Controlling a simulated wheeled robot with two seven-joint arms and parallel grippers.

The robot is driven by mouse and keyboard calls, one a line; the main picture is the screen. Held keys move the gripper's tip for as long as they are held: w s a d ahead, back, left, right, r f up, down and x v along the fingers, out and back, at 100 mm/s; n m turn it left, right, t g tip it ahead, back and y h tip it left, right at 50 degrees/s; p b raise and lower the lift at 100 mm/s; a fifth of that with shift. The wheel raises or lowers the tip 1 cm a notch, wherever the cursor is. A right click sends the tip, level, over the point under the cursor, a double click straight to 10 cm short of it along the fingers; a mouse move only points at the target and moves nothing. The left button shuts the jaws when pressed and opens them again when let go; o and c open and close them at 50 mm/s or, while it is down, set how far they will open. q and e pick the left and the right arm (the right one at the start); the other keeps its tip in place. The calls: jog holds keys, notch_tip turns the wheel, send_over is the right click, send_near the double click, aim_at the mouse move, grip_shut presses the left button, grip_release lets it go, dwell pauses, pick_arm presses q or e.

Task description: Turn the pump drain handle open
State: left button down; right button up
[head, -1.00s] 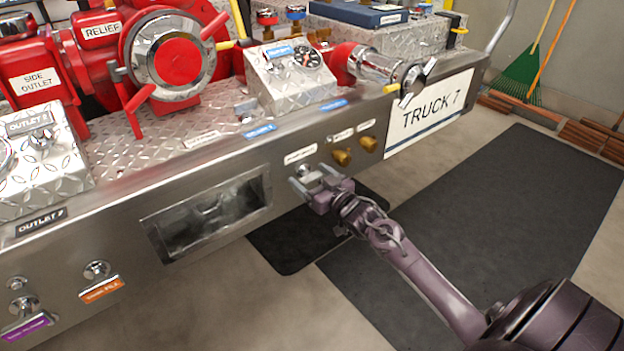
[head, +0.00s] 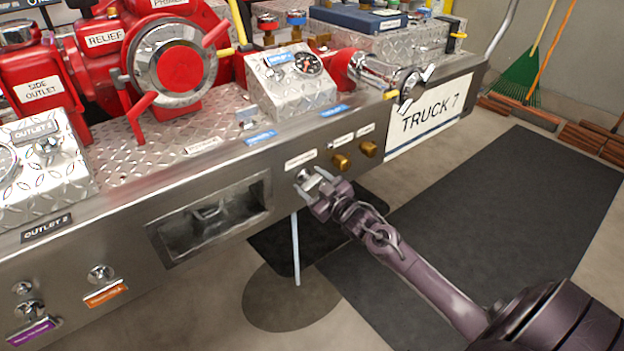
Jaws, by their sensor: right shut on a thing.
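The pump drain handle (head: 303,175) is a small metal fitting on the front face of the steel bumper (head: 240,163), under a white label (head: 300,160) too small to read. My right gripper (head: 313,181) is shut on it, and its fingers hide much of the handle. The gripper is tilted. A thin pale stream of water (head: 296,250) falls from under the bumper just below the handle. It reaches a dark wet patch (head: 285,302) on the floor. My left gripper is out of view.
Two brass knobs (head: 341,162) (head: 368,149) sit close to the right of the handle. A recessed opening (head: 210,219) is to the left. Red pump parts (head: 175,65) stand on top. Dark mats (head: 500,200) lie on the floor.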

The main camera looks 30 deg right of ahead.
aim_at(314, 186)
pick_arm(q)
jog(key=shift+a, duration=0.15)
pick_arm(e)
jog(key=shift+n, duration=0.5)
jog(key=o, duration=1)
jog(key=s+p, duration=0.1)
jog(key=s, duration=0.6)
jog(key=shift+d+p, duration=0.2)
jog(key=shift+p, duration=0.15)
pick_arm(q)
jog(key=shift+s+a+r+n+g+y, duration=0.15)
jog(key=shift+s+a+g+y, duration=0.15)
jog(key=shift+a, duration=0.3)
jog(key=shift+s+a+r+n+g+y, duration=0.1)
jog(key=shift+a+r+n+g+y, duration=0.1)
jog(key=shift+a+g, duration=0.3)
pick_arm(e)
jog(key=shift+s+d, duration=0.1)
jog(key=shift+s, duration=0.3)
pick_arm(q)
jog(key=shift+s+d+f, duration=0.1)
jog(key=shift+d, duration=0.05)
